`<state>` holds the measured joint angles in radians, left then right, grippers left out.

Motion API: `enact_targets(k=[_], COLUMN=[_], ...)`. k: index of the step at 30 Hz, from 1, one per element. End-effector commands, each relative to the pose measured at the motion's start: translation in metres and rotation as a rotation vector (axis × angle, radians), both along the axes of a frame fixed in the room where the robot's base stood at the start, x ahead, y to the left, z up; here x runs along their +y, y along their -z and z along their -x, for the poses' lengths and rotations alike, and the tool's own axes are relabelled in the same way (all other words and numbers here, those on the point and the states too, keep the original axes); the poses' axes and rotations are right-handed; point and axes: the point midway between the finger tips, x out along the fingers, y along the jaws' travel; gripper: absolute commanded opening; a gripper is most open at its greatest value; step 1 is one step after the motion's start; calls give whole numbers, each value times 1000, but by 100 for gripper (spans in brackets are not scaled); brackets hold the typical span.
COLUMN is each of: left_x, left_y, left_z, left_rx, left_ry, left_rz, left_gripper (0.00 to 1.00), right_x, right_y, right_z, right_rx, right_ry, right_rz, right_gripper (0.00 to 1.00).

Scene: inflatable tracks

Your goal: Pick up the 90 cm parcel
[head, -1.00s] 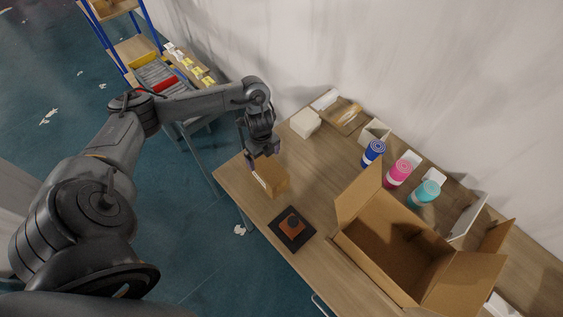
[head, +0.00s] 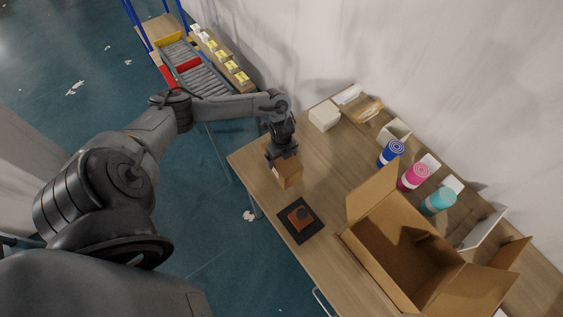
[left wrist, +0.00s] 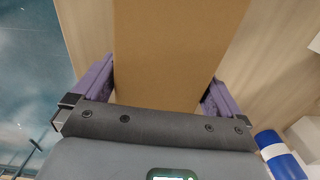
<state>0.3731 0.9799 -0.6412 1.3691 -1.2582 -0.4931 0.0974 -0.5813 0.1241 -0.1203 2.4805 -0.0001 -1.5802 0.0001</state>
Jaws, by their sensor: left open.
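A small closed cardboard parcel (head: 288,174) stands on the wooden table (head: 331,170) near its left end. My left gripper (head: 283,158) is over it from above, with its fingers apart. In the left wrist view the brown face of the parcel (left wrist: 170,45) lies between the two purple-grey fingers of the left gripper (left wrist: 157,90). The left finger is very close to the parcel's side; I cannot tell whether either finger touches it. The parcel's far side and the lower fingertips are partly hidden. My right gripper does not show.
A large open carton (head: 405,250) fills the table's right part. A dark square pad (head: 300,220) lies in front of the parcel. Blue (head: 391,153), pink (head: 415,176) and teal (head: 438,201) rolls stand along the back. A white box (head: 324,116) sits behind.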

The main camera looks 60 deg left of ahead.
Motion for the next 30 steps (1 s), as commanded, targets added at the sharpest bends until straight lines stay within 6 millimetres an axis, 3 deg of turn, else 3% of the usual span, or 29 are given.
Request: enact_targets(k=[4, 12, 24, 30], left_x=[0, 0, 0, 1], left_y=[11, 13, 12, 11], left_z=[0, 0, 0, -1], left_rx=[0, 0, 0, -3], left_ry=[0, 1, 1, 0], left_rz=[-1, -1, -1, -1], left_gripper=[100, 98, 37, 36], right_x=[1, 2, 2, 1], right_y=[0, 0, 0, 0], right_z=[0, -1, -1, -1], right_rx=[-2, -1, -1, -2], right_ry=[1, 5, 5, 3], right_rz=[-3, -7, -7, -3], right_gripper=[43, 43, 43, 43])
